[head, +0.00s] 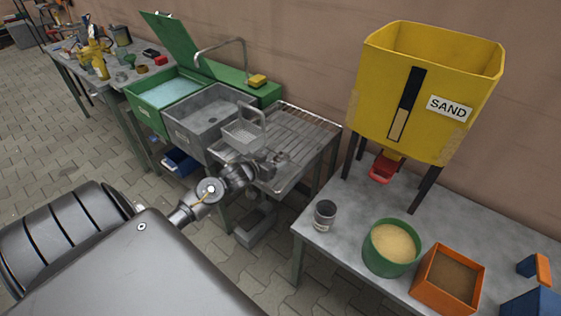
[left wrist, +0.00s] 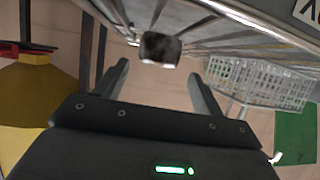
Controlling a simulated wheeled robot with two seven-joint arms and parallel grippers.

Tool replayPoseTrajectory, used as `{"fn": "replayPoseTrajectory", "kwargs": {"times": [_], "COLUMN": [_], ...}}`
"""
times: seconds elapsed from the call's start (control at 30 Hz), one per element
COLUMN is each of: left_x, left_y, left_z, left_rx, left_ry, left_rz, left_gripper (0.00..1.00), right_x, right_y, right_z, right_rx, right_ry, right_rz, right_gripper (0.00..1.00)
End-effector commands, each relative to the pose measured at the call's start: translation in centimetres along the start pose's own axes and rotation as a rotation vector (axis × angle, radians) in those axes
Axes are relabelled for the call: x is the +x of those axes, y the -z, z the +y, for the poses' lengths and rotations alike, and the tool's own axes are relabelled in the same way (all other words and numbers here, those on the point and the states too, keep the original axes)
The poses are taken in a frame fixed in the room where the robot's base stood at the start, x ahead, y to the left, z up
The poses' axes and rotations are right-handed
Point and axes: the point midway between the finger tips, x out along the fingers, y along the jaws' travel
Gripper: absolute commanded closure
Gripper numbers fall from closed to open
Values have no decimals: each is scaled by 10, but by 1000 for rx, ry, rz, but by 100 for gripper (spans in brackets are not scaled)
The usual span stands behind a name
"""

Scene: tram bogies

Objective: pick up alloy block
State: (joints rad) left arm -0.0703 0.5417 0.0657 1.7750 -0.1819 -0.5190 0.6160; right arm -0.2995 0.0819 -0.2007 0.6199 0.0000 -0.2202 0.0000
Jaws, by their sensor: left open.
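A small dark grey block (left wrist: 160,47), which looks like the alloy block, shows in the left wrist view on the ribbed metal drainboard (head: 306,134). My left gripper (left wrist: 160,72) is open, with one finger on each side of the block in the picture. The block sits a little beyond the fingertips, and I see no contact. In the head view my left gripper (head: 272,165) is low over the near left part of the drainboard. There the block cannot be told apart from the gripper. My right gripper is not in view.
A wire basket (left wrist: 260,82) stands close beside the left gripper; it also shows in the head view (head: 241,134). A grey sink (head: 207,118) lies to its left. The yellow sand hopper (head: 428,85) and a table with a green tub (head: 391,247) are at right.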

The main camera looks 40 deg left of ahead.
Motion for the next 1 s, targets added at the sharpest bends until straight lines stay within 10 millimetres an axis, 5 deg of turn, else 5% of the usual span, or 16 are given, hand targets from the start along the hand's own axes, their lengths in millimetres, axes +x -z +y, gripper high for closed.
{"fn": "replayPoseTrajectory", "kwargs": {"times": [0.33,0.67,1.0], "left_x": [45,50,50], "left_y": [-1,-2,-2], "left_z": [5,5,5], "left_rx": [-1,1,1], "left_ry": [1,1,0], "left_rz": [1,0,0], "left_gripper": [31,32,77], "right_x": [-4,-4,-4], "right_y": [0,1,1], "right_z": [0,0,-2], "right_rx": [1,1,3], "right_ry": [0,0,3], "right_rz": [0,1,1], "right_gripper": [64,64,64]}}
